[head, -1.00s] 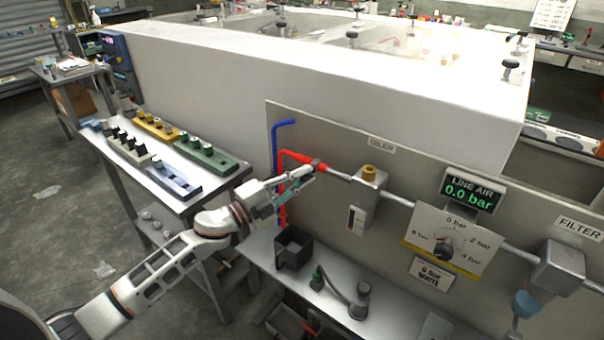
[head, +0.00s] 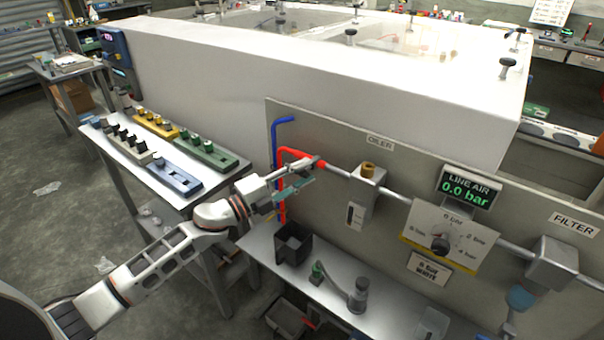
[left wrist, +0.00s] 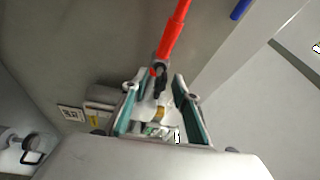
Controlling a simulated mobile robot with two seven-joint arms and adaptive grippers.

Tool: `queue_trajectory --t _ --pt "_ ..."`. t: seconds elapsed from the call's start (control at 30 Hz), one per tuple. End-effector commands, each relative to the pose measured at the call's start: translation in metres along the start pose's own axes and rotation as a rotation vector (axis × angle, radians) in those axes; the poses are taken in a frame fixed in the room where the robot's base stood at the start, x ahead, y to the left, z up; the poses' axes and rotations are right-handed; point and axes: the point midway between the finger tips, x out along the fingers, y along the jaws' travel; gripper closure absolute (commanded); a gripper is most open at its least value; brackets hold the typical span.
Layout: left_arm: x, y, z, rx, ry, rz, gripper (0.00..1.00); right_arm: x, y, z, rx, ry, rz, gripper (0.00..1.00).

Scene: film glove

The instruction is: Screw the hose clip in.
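The red hose (head: 294,154) comes out of the panel and bends right to the metal pipe left of the oiler. A dark hose clip (head: 319,164) sits around the joint of hose and pipe. My left gripper (head: 311,172) is at this joint, its fingers apart. In the left wrist view the teal-padded fingers (left wrist: 163,92) stand open on either side, with the dark clip (left wrist: 159,69) at the red hose's end between or just beyond the tips. I see no finger clearly touching the clip. Its screw is too small to make out. My right gripper is out of view.
The oiler (head: 366,190) hangs on the pipe to the right, near the gripper. The line air display (head: 467,189) reads 0.0 bar. A blue hose (head: 276,140) runs beside the red one. A black bin (head: 293,245) stands on the shelf below. A side table (head: 112,158) with fittings is left.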

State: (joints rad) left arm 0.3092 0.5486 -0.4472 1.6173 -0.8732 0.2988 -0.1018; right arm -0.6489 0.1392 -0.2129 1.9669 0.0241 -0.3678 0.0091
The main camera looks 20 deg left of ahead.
Motion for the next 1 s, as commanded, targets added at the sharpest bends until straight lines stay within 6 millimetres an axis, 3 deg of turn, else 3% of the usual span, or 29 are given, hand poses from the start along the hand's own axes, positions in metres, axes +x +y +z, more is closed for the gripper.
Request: queue_trajectory --t 0.37,0.8,1.0 --pt "-0.009 0.001 0.000 -0.002 -0.001 0.001 0.72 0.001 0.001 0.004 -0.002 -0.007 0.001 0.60" --pt "-0.088 0.002 0.000 -0.002 -0.002 0.003 0.72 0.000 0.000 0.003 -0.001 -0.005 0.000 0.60" --pt "-0.112 0.001 0.000 -0.001 -0.001 0.002 0.72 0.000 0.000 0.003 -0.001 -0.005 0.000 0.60"
